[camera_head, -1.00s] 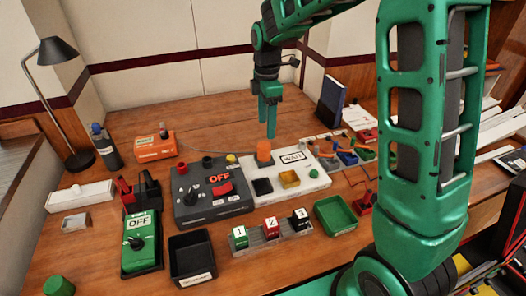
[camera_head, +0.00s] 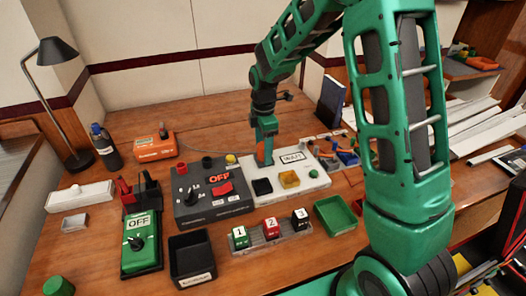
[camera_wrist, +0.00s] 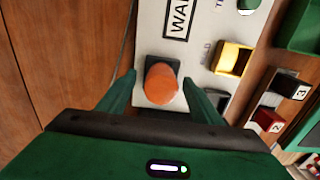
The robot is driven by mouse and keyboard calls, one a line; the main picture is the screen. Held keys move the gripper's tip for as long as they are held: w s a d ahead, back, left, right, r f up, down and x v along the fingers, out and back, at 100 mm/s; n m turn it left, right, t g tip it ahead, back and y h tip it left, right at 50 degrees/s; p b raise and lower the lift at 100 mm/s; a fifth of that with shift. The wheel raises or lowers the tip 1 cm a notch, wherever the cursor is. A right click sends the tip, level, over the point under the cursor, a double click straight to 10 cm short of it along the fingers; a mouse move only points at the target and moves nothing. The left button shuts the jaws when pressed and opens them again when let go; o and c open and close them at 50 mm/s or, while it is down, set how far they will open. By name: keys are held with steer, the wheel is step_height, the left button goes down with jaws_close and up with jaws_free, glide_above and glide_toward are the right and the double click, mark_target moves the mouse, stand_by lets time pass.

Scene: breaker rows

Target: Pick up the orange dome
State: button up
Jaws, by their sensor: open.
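The orange dome (camera_wrist: 161,84) sits on a dark square base on the white panel marked WAIT (camera_head: 318,178). In the head view my gripper (camera_head: 265,150) is lowered over the dome (camera_head: 261,158) and hides most of it. In the wrist view my gripper (camera_wrist: 158,92) is open, with a green finger on each side of the dome. There is a visible gap between each finger and the dome, and I cannot tell how deep the fingertips reach.
A yellow tray (camera_head: 289,179) and a black tray (camera_head: 262,187) stand on the same panel close by. The dark OFF box (camera_head: 212,205) with a red switch is to the left. Blue and orange clips stand at the right.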

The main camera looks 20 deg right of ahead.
steer(key=shift+f, duration=0.25)
steer(key=c, duration=1.1)
steer(key=shift+r, duration=0.15)
